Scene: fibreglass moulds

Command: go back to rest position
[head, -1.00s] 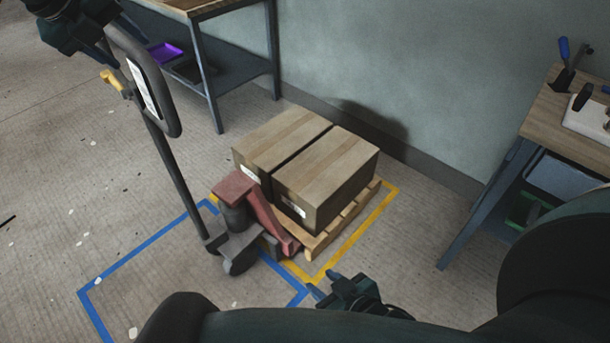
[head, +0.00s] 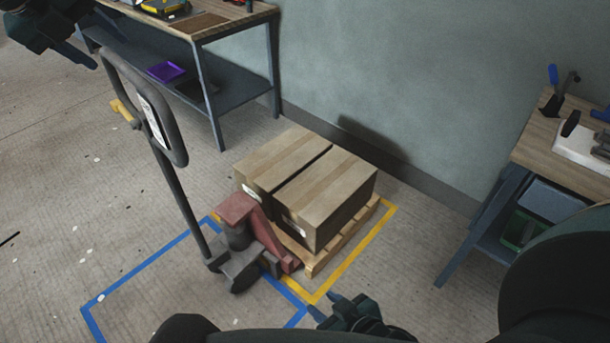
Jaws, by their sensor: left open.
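My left gripper (head: 84,56) is at the top left, beside and apart from the looped handle (head: 182,140) of the pallet jack. It is open, with nothing visible between its fingers. My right gripper (head: 325,304) is at the bottom middle, in front of the pallet. Its two fingertips are apart and nothing is between them. The pallet jack (head: 240,210) has a red body and a dark tilted shaft, and stands at the near end of the wooden pallet (head: 345,237). Two cardboard boxes (head: 325,195) sit side by side on the pallet.
A workbench (head: 235,18) with a lower shelf holding a purple tray (head: 165,72) stands at the back left. Another workbench (head: 535,140) with tools stands at the right. Blue tape (head: 140,270) and yellow tape (head: 355,262) mark the floor. The left floor is mostly clear.

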